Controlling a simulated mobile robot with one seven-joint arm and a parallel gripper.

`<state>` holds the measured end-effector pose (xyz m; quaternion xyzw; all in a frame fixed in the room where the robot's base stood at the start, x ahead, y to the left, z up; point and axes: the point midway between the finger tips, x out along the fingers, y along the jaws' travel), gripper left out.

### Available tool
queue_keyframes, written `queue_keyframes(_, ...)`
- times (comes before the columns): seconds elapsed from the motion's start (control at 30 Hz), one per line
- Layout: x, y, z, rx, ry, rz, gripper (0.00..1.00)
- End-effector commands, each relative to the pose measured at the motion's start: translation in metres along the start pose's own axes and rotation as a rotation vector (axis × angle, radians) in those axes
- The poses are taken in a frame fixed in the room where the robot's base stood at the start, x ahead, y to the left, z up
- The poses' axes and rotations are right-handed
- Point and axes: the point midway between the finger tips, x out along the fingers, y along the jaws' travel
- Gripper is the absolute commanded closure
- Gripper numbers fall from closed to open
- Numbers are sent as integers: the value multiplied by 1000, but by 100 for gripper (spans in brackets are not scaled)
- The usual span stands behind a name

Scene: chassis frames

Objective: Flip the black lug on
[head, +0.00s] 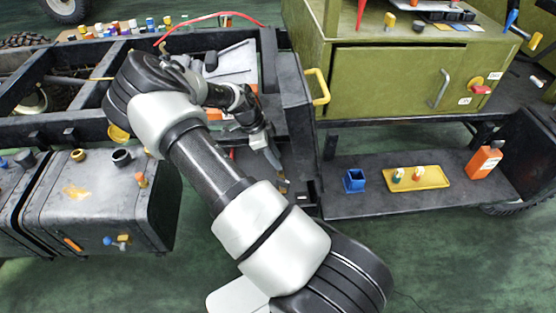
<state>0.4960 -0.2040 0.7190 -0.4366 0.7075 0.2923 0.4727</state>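No black lug can be picked out for certain. The green cabinet (390,85) on the right carries a switch with a red lever (481,90) on a yellow mount, between two small white labels that are too small to read surely. My gripper (273,158) is left of the cabinet, over the dark chassis frame and well apart from the switch. It points down and to the right. Its fingers are small and dark against the frame, so their opening and anything between them cannot be made out.
A yellow handle (319,87) sticks out at the cabinet's left edge. A low dark shelf (345,205) holds a blue cup (354,181), a yellow tray (432,184) and an orange bottle (484,161). A grey tank (95,200) stands left. Green floor is free in front.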

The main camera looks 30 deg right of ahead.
Motion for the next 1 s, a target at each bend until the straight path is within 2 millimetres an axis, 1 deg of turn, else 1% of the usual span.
queue_keyframes(0.03,-14,-1,0,-1,-2,-4,67)
queue_keyframes(0.3,-82,-1,0,0,-3,-5,67)
queue_keyframes(0.5,-124,-1,0,0,-2,-4,67)
queue_keyframes(0.6,-137,-1,0,2,-2,-2,67)
queue_keyframes(0.7,-146,0,0,1,-1,-1,67)
queue_keyframes(0.83,-150,0,0,1,-1,-1,67)
queue_keyframes(1.0,-150,0,0,2,0,-1,67)
